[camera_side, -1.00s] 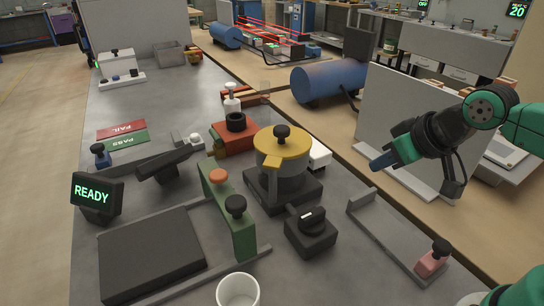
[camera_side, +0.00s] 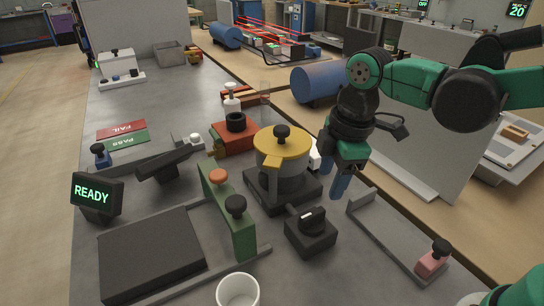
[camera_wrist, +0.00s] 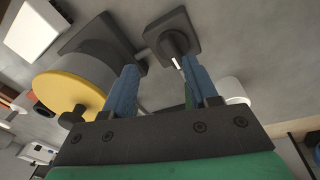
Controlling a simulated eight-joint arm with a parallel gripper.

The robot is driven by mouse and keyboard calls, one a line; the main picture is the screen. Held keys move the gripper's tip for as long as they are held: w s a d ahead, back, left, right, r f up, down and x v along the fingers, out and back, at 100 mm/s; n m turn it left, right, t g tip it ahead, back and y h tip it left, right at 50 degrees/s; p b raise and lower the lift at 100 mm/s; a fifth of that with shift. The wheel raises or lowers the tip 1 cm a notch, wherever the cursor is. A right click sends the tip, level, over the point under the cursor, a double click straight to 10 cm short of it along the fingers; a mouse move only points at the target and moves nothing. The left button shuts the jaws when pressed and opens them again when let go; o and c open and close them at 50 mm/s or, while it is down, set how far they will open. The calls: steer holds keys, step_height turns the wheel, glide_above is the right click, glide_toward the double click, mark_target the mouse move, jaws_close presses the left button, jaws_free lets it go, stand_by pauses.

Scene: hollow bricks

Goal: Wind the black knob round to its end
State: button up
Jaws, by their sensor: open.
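A black knob (camera_side: 312,217) with a white pointer line sits on a square black box (camera_side: 310,236) at the front of the bench. In the wrist view the knob (camera_wrist: 174,44) shows beyond the fingertips, near the right finger. My gripper (camera_side: 338,190) hangs above the bench, behind and right of the knob, pointing down. It is open and empty, apart from the knob; its two blue fingers also show in the wrist view (camera_wrist: 158,70).
The yellow-lidded pot (camera_side: 281,172) stands on a dark base just left of my gripper. A grey bracket (camera_side: 388,240) with a pink block (camera_side: 432,258) lies to the right. A white cup (camera_side: 238,291) stands in front.

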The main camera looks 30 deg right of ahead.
mark_target(313, 213)
steer(key=n, duration=0.1)
steer(key=a+f+n+g, duration=0.1)
steer(key=a+n, duration=0.1)
steer(key=n, duration=0.1)
steer(key=shift+w+a+f+g, duration=0.2)
steer(key=shift+w+g, duration=0.05)
steer(key=shift+g, duration=0.05)
steer(key=shift+f, duration=2.75)
jaws_close()
